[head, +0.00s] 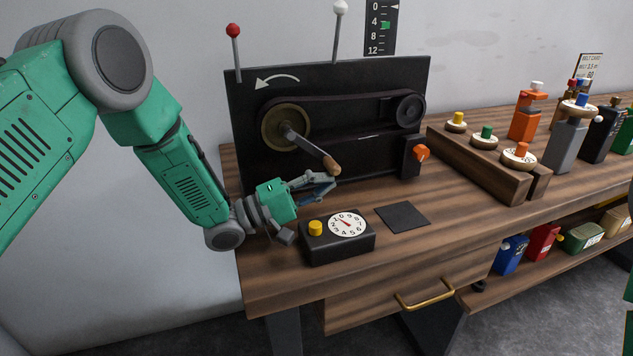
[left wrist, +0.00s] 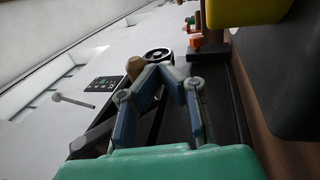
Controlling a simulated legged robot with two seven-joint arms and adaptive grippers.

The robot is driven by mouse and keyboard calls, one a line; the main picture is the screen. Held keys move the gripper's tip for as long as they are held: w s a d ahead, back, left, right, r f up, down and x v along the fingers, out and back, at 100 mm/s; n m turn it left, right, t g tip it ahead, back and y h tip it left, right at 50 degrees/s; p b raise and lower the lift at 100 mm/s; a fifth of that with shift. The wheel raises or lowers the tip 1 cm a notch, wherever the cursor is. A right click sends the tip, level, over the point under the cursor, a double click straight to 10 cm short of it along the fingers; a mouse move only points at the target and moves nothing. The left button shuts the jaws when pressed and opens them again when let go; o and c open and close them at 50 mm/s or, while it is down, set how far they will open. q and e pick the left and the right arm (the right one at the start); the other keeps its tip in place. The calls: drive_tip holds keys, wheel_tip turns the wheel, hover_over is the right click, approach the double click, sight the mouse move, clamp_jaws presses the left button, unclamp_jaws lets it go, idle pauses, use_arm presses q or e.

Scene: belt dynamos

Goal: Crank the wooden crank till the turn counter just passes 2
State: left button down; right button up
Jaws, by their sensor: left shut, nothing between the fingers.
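The wooden crank handle (head: 331,165) sits at the end of a grey crank arm (head: 305,148) on the brass pulley (head: 286,127), pointing down and right. My left gripper (head: 328,183) is shut and empty just below the handle. In the left wrist view its fingertips (left wrist: 172,74) are closed beside the wooden handle (left wrist: 135,67); I cannot tell whether they touch. The turn counter (head: 347,224) is a white dial with a red pointer on a black box with a yellow button. The pointer leans up and left; its exact reading is too small to tell. My right gripper is not in view.
The black panel (head: 345,78) bears a curved arrow pointing left, two levers, and an orange knob (head: 421,152) at lower right. A dark pad (head: 402,217) lies right of the counter. A wooden rack (head: 470,158) with several knobbed discs stands farther right.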

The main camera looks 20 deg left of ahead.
use_arm(q)
drive_tip(key=shift+t+h, duration=0.5)
drive_tip(key=shift+h, duration=0.3)
drive_tip(key=shift+w+d+r, duration=0.2)
drive_tip(key=shift+w+r, duration=0.2)
drive_tip(key=shift+r, duration=0.25)
drive_tip(key=shift+w+d+r, duration=0.15)
drive_tip(key=shift+w+r, duration=0.25)
drive_tip(key=shift+r, duration=0.25)
drive_tip(key=shift+w+d+r, duration=0.2)
drive_tip(key=shift+w+r, duration=0.2)
drive_tip(key=shift+r, duration=0.25)
drive_tip(key=shift+d, duration=0.75)
approach(325, 163)
drive_tip(key=shift+w+d+r, duration=0.1)
drive_tip(key=shift+w+d, duration=0.15)
drive_tip(key=shift+d, duration=0.5)
drive_tip(key=shift+s+a, duration=0.1)
drive_tip(key=shift+s, duration=0.25)
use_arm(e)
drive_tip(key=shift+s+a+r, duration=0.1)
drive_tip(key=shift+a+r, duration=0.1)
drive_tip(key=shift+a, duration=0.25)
